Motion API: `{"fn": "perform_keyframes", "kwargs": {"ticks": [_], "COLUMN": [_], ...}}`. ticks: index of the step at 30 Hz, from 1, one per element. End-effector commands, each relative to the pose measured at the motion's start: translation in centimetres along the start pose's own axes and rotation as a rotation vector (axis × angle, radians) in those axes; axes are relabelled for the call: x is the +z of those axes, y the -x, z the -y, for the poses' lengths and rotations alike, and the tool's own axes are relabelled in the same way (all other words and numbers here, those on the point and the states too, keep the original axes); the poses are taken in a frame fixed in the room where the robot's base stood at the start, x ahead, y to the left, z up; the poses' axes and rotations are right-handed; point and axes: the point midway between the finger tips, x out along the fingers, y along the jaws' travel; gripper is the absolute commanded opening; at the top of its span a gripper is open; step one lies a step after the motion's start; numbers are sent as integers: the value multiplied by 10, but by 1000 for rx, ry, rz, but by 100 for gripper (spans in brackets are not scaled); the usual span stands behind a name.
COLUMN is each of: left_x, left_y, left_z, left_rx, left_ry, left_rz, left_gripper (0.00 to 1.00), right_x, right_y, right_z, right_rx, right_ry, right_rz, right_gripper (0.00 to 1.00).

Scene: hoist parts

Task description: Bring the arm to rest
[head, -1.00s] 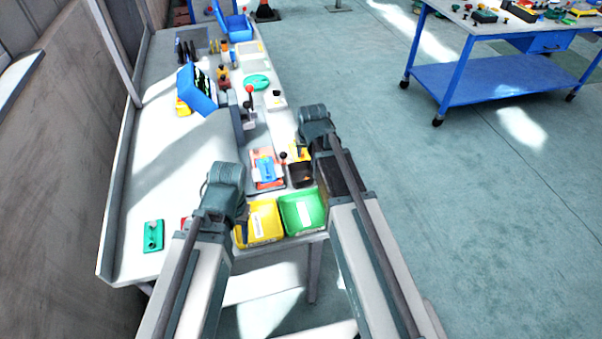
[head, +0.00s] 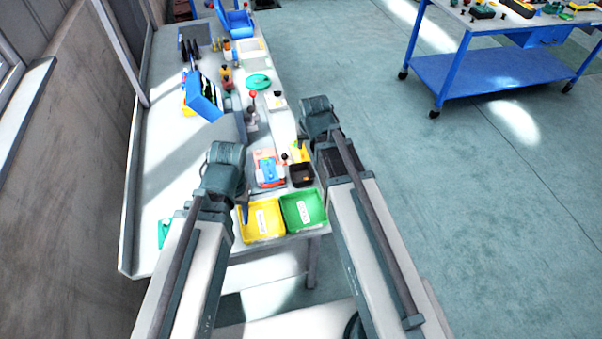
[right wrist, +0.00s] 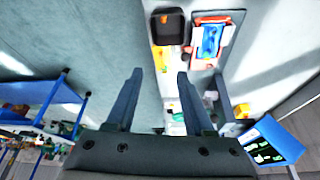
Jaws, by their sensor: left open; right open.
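My left gripper (head: 243,211) hangs at the front of the workbench, just left of the yellow bin. It is mostly hidden by its own wrist; one dark finger shows. My right gripper (right wrist: 162,88) is open in the right wrist view, with nothing between its two fingers. In the head view its wrist is above the bench's right edge, and its fingers (head: 303,145) are largely hidden. Both arms reach forward, side by side and apart.
The workbench (head: 165,160) holds a yellow bin (head: 262,221), a green bin (head: 303,210), a black tray (head: 302,174), a red-and-blue part (head: 268,170) and a tilted blue box (head: 203,97). A blue-framed table (head: 490,75) stands far right. Open floor (head: 460,200) lies between.

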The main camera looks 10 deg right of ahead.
Motion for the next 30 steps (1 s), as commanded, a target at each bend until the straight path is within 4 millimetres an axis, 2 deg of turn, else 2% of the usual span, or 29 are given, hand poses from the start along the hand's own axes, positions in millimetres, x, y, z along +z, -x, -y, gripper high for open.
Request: {"fn": "perform_keyframes", "kwargs": {"ticks": [13, 16, 17, 20, 24, 27, 30], "left_x": [0, 0, 0, -1, -2, -2, -3], "left_y": [-1, -4, -6, -17, -32, -40, -45], "left_z": [0, 0, -1, -2, -3, -4, -4], "left_rx": [0, 0, 0, 0, 0, 0, 0], "left_ry": [0, 0, 0, 0, 0, 0, 0], "left_rz": [0, 0, 0, 0, 0, 0, 0], "left_gripper": [50, 50, 50, 50, 50, 50, 50], "right_x": [0, 9, 16, 56, 126, 167, 194], "right_y": [-1, -2, -2, -3, 2, 8, 14], "right_z": [0, 6, 11, 36, 69, 82, 90], "right_rx": [0, -2, -3, -7, -6, 0, 5], "right_ry": [0, 18, 33, 124, 290, 393, 466], "right_rz": [0, 15, 28, 102, 238, 322, 381], "right_gripper": [53, 53, 53, 53, 53, 53, 53]}}
